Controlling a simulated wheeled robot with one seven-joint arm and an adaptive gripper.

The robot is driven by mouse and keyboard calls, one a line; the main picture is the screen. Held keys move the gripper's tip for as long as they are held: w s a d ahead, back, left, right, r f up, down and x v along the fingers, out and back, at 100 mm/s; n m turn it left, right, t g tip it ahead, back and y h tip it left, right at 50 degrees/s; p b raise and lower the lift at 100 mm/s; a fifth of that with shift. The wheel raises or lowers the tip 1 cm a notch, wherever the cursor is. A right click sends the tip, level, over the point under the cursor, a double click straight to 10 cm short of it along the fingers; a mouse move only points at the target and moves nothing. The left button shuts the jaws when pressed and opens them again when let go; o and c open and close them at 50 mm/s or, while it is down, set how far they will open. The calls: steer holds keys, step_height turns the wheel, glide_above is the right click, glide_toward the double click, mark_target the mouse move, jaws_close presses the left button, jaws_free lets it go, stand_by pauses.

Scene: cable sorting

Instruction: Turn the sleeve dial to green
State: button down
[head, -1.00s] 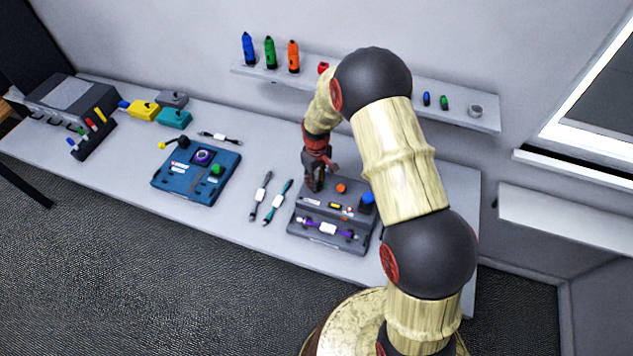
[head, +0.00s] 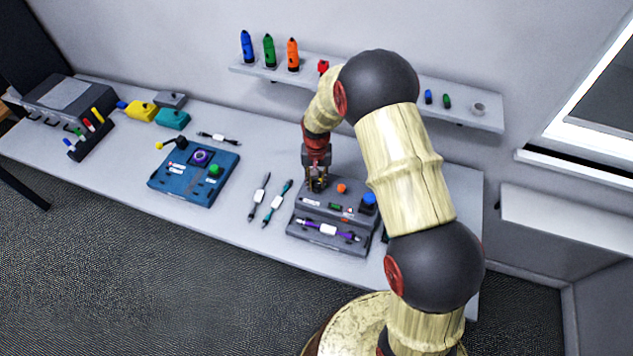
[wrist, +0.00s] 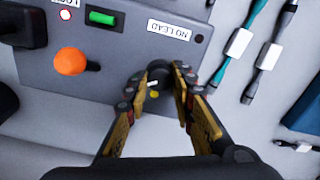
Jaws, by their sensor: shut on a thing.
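The sleeve dial (wrist: 157,77) is a small dark knob with a white pointer mark, at the corner of the grey device (head: 303,220). A yellow dot shows beside the dial in the wrist view. My gripper (wrist: 160,84) has its yellow-and-dark fingers around the dial, one on each side, and is shut on it. In the head view my gripper (head: 317,186) stands over the device's back left part and hides the dial.
The device also has an orange knob (wrist: 70,61), a green window (wrist: 102,18), a "NO LEAD" label (wrist: 175,30) and a blue knob (head: 369,199). A purple cable (head: 328,230) lies across its front. Two cables (head: 268,200) lie to its left, then a blue device (head: 190,185).

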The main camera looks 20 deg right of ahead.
mark_target(316, 183)
steer(key=shift+m, duration=0.3)
steer(key=c, duration=1.6)
jaws_free()
steer(key=shift+o, duration=0.5)
step_height(316, 183, up, 12)
